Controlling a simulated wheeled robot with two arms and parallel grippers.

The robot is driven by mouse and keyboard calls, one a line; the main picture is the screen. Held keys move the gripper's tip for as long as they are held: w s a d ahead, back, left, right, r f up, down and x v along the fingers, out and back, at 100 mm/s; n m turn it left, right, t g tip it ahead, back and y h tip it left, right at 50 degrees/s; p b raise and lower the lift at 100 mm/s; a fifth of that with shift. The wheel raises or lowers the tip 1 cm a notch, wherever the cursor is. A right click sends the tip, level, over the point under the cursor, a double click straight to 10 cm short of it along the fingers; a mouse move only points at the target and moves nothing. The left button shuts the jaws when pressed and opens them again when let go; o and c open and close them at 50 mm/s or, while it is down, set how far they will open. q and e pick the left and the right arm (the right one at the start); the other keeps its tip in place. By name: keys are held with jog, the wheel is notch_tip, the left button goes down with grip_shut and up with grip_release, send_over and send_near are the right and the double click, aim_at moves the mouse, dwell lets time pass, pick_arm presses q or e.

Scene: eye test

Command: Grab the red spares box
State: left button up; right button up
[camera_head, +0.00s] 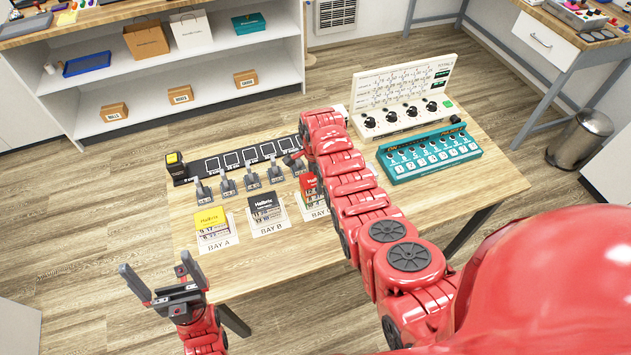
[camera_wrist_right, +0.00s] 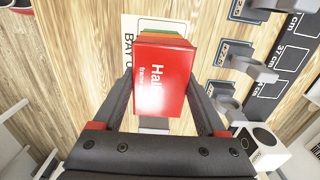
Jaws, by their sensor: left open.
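The red spares box (camera_head: 307,183) stands at the bay to the right of BAY B, partly hidden by my right arm. In the right wrist view the red box (camera_wrist_right: 162,75) fills the space between the fingers of my right gripper (camera_wrist_right: 161,78). One fingertip lies along each side of it; I cannot tell whether they press on it. My right gripper is hidden behind its arm in the head view. My left gripper (camera_head: 154,261) is open and empty, in front of the table's near left edge.
A yellow box (camera_head: 209,217) and a black box (camera_head: 263,203) stand on cards BAY A and BAY B. Grey levers (camera_head: 252,180) line up behind the boxes. A teal panel (camera_head: 428,152) and a white TOTALS panel (camera_head: 405,88) stand at the right. The table (camera_head: 265,262) is clear in front.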

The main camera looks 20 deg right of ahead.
jog(key=c, duration=0.8)
jog(key=shift+c, duration=0.2)
jog(key=shift+r, duration=0.1)
